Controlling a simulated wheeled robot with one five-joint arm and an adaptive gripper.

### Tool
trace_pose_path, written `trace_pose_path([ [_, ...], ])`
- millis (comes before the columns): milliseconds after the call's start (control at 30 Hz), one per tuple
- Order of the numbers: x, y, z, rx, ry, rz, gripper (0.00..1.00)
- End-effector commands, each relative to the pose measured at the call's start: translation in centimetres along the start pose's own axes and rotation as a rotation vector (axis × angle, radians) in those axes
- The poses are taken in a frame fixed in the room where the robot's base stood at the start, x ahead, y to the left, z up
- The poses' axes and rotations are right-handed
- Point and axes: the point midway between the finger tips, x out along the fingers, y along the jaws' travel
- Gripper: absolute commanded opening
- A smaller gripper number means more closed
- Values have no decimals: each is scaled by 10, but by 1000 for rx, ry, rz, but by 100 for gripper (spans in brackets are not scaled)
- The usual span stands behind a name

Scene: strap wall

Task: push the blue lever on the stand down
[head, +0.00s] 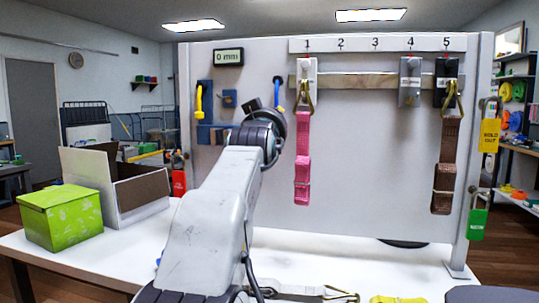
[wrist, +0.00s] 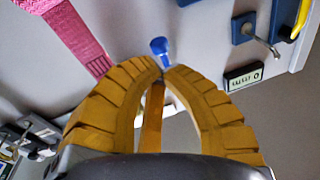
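The blue lever (head: 279,92) hangs on the upright white panel, left of the pink strap. It also shows in the wrist view (wrist: 160,48), just beyond my fingertips. My gripper (wrist: 161,72) has ribbed yellow fingers that arch inward, with the tips together or nearly so. The lever's narrow end shows right at the tips; I cannot tell if they touch. In the head view my wrist largely hides the fingers, just below and left of the lever.
A pink strap (head: 302,165) hangs close right of the lever. A "0 mm" display (head: 228,57) and a blue fixture with a yellow hook (head: 199,100) are to the left. A brown strap (head: 446,165) hangs far right. A green box (head: 62,217) stands at left.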

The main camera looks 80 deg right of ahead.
Motion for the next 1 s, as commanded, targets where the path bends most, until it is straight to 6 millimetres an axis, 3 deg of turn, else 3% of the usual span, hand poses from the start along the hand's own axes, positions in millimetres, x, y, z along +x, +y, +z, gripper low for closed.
trace_pose_path([
  [500, -49, 5, 35, 0, -3, 4, 0],
  [1000, -70, 7, 50, 0, -2, 5, 0],
])
